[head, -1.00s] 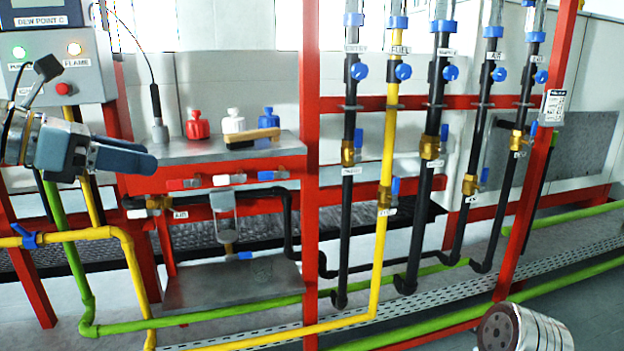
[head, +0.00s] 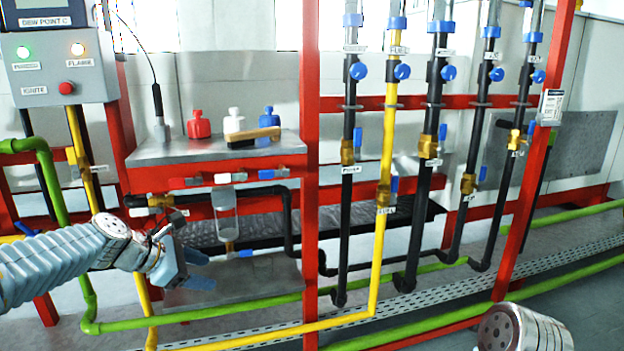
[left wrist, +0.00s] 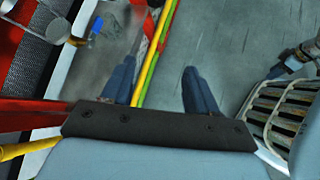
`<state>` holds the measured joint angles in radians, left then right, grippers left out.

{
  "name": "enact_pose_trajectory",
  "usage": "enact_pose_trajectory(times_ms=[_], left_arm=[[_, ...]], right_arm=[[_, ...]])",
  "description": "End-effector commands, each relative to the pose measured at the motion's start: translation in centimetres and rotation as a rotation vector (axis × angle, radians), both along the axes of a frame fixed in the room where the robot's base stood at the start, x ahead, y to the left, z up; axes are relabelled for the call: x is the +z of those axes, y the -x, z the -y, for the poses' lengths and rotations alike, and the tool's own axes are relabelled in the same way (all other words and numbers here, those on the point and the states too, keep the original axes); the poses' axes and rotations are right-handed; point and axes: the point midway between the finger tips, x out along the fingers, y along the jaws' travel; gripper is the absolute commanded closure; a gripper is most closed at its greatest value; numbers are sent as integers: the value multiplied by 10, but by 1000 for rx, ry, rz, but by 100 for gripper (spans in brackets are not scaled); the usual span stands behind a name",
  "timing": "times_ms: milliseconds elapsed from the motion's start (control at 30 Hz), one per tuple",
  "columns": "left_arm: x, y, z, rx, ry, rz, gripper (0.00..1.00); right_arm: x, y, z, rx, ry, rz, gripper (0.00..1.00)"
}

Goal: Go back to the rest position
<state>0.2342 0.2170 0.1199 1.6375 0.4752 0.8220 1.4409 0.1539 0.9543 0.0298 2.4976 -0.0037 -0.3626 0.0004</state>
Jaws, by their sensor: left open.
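My left gripper (head: 200,270) is in the lower left of the head view, in front of the grey lower shelf (head: 262,277) and below the upper shelf. In the left wrist view its two blue-grey fingers (left wrist: 160,85) stand wide apart with nothing between them. Beyond the fingers are the floor and a green and a yellow pipe. My left arm (head: 60,262) reaches in from the left edge. My right gripper does not show clearly in the head view; only a pale rounded link of mine shows at the bottom right.
A control box (head: 58,65) with lit lamps hangs at the upper left. Red, white and blue bottles and a brush (head: 254,137) stand on the upper shelf (head: 165,152). A yellow pipe (head: 377,270), a green pipe (head: 420,272) and several black pipes are close by. Red posts (head: 310,200) frame them.

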Motion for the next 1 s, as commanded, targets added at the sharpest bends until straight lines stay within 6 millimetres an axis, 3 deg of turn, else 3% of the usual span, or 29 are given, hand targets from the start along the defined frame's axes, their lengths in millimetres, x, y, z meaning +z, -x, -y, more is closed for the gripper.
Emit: enact_pose_trajectory(times_ms=[33,100,267,400,500,600,733,1000], left_arm=[[-47,-1,8,-52,-64,-13,41],[-109,2,19,-147,-174,-5,41],[-243,40,47,-443,-414,37,41],[-342,107,76,-790,-583,116,41],[-392,164,96,-1053,-663,205,41],[-421,216,112,-1276,-702,305,41],[-437,261,125,-1459,-718,411,41],[-437,261,125,-1459,-718,411,41]], right_arm=[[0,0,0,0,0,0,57],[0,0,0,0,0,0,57],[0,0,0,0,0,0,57],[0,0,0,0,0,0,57],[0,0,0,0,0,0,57],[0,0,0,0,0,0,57],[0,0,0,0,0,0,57],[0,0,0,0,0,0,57]])
